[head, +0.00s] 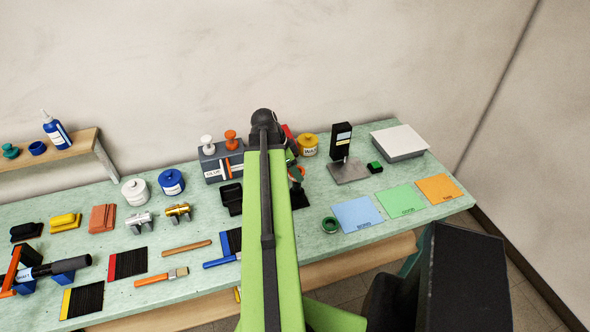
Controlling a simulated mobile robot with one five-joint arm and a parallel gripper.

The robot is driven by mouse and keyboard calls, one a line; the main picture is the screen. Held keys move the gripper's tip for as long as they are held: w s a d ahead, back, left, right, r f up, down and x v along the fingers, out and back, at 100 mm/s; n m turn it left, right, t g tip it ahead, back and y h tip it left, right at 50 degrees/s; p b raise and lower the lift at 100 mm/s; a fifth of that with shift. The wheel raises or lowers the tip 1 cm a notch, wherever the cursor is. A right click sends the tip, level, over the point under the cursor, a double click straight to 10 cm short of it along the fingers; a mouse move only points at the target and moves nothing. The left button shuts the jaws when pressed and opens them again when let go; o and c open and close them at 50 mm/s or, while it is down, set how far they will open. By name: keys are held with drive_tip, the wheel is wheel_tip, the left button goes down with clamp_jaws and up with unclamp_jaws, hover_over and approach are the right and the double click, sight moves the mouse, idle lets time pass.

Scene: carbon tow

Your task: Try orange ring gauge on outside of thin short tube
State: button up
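My green arm (270,240) reaches up the middle of the picture over the bench, and my gripper cannot be made out behind it. A small orange piece (297,173) shows just right of the arm, by a dark object; whether it is the orange ring gauge, I cannot tell. An orange knob-topped piece (231,139) stands on a grey block, beside a white one. A black tube (58,267) lies on blue supports at the far left. I cannot identify the thin short tube; it may be hidden behind the arm.
The pale green bench (120,294) is crowded on the left with pots, brushes and tow bundles. A green ring (330,224) lies right of the arm, near blue, green and orange mats (439,188). A grey white-topped box (399,143) stands at the back right.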

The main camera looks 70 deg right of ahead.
drive_tip(key=shift+f, duration=0.1)
idle(0.6)
drive_tip(key=shift+f+b, duration=0.35)
drive_tip(key=shift+b, duration=0.1)
drive_tip(key=shift+f+b, duration=0.75)
idle(0.8)
drive_tip(key=shift+f+b, duration=0.3)
drive_tip(key=shift+f, duration=0.15)
drive_tip(key=shift+f+b, duration=0.3)
drive_tip(key=shift+b, duration=0.15)
drive_tip(key=shift+f, duration=0.25)
idle(0.8)
